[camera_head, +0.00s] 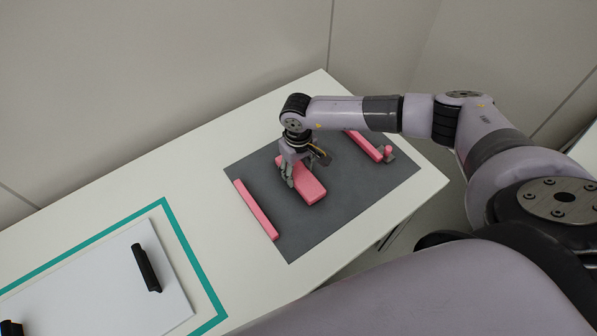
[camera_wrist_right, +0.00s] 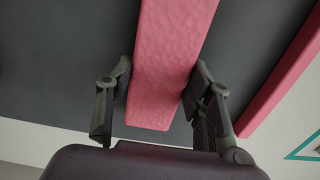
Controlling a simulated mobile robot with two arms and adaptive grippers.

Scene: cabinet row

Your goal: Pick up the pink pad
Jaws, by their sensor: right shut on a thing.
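The pink pad (camera_head: 306,187) lies on a dark grey mat (camera_head: 318,222) on the white table. In the right wrist view, the pad (camera_wrist_right: 170,65) runs between the two fingers. My right gripper (camera_head: 292,180) reaches down over the pad from above. In the right wrist view, my right gripper (camera_wrist_right: 160,95) has one finger along each side of the pad, shut on it. In the head view the wrist and fingers hide part of the pad. My left gripper is not in view.
Pink bars lie along the mat's left (camera_head: 256,210) and right (camera_head: 364,146) sides, with a small pink-topped knob (camera_head: 388,152) at the right bar's end. A white board (camera_head: 95,290) with a black handle (camera_head: 146,268) lies inside a teal outline at the left. A wall stands behind the table.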

